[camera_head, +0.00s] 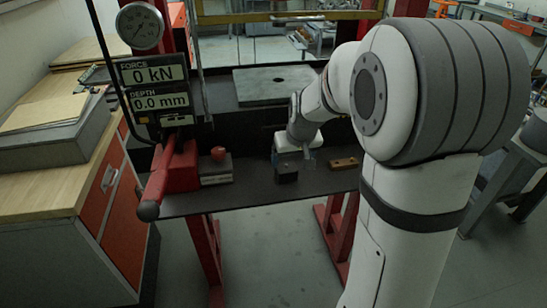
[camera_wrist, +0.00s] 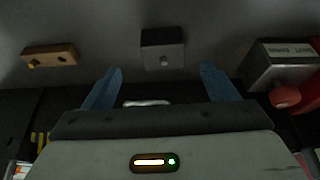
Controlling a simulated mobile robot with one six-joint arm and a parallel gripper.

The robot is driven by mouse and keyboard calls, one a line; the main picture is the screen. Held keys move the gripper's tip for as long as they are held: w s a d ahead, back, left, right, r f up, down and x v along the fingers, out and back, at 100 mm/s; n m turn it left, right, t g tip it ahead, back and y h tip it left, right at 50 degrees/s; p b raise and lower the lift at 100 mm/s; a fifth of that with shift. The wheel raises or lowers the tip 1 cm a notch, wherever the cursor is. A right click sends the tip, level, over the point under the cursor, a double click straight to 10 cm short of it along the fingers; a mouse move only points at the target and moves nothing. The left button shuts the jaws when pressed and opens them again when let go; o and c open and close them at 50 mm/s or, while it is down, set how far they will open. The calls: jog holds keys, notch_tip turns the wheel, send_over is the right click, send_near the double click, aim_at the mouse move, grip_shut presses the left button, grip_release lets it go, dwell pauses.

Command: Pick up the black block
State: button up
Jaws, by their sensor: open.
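The black block (camera_head: 286,171) stands on the dark shelf of the press, in the middle of the head view. In the wrist view the dark grey block (camera_wrist: 162,50) has a small light round knob on its face. My gripper (camera_head: 297,158) is right by the block in the head view and partly covers it. In the wrist view the blue fingers of my gripper (camera_wrist: 160,75) are spread wide and empty. The block shows between and just beyond the two fingertips, with a gap on each side. Whether a finger touches it cannot be told.
A brass block (camera_head: 344,163) lies right of the black block. A metal box (camera_head: 216,178) with a red knob (camera_head: 218,153) stands left, beside the red press part (camera_head: 178,171). A grey plate (camera_head: 275,85) is behind. The shelf's front edge is close.

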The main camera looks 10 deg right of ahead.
aim_at(287, 165)
jog(key=shift+w+f, duration=0.55)
jog(key=shift+f, duration=0.1)
jog(key=shift+a+p+x, duration=0.1)
jog(key=shift+p+x, duration=0.45)
jog(key=shift+x, duration=1.15)
jog(key=shift+a+p+x, duration=0.15)
jog(key=shift+p+x, duration=0.35)
jog(key=shift+x, duration=1.2)
jog(key=shift+w, duration=0.15)
jog(key=shift+c, duration=0.2)
jog(key=shift+r, duration=0.1)
jog(key=c, duration=1.7)
